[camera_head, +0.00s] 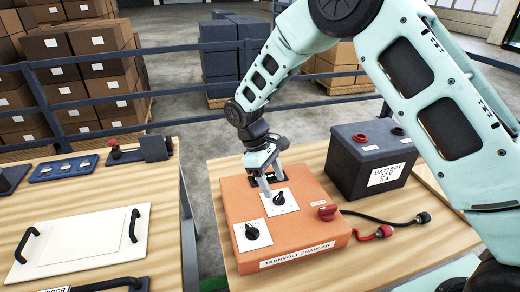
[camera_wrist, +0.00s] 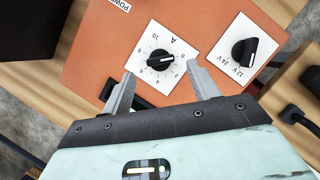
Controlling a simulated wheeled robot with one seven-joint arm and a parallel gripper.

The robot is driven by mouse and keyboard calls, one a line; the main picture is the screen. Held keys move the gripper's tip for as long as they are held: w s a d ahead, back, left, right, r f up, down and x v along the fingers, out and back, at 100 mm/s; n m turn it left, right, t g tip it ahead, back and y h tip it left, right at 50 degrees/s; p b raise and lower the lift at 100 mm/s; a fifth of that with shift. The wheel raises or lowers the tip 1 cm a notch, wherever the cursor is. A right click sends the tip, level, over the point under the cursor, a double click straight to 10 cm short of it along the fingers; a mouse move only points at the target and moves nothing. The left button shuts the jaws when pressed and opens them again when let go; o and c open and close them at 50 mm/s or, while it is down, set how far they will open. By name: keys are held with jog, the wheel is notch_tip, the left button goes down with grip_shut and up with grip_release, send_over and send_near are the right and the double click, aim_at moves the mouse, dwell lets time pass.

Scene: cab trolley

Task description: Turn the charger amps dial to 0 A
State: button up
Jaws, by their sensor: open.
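The orange charger (camera_head: 290,245) lies on the wooden bench, labelled "TARNVOLT CHARGER". Its amps dial (camera_head: 280,199) is a black knob on a white plate. In the wrist view the amps dial (camera_wrist: 160,62) has a numbered scale and an "A"; its exact setting is too small to read surely. My gripper (camera_head: 267,190) is open above the charger beside the amps dial. In the wrist view the two fingertips (camera_wrist: 160,72) are spread either side of the dial, with nothing held; I cannot tell whether they touch the plate.
A 12 V/24 V dial (camera_wrist: 242,52) sits beside the amps plate. A red knob (camera_head: 328,212) is on the charger's right part. A dark battery (camera_head: 358,165) stands behind right; red and black clamps (camera_head: 384,231) lie on the bench. A second bench (camera_head: 160,255) is at left.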

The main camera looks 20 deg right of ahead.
jog(key=b+v, duration=0.2)
jog(key=v, duration=1.1)
jog(key=shift+r, duration=0.25)
jog(key=s+a+r+t+y, duration=0.1)
jog(key=s+a, duration=0.1)
jog(key=s, duration=0.7)
jog(key=s+a+r+t+y, duration=0.1)
jog(key=s+a+y, duration=0.1)
jog(key=s, duration=0.7)
jog(key=s+d+f, duration=0.1)
jog(key=s, duration=0.6)
jog(key=s+d+f+m+t+y, duration=0.1)
jog(key=s+d+f, duration=0.1)
jog(key=s, duration=0.4)
jog(key=shift+s, duration=0.35)
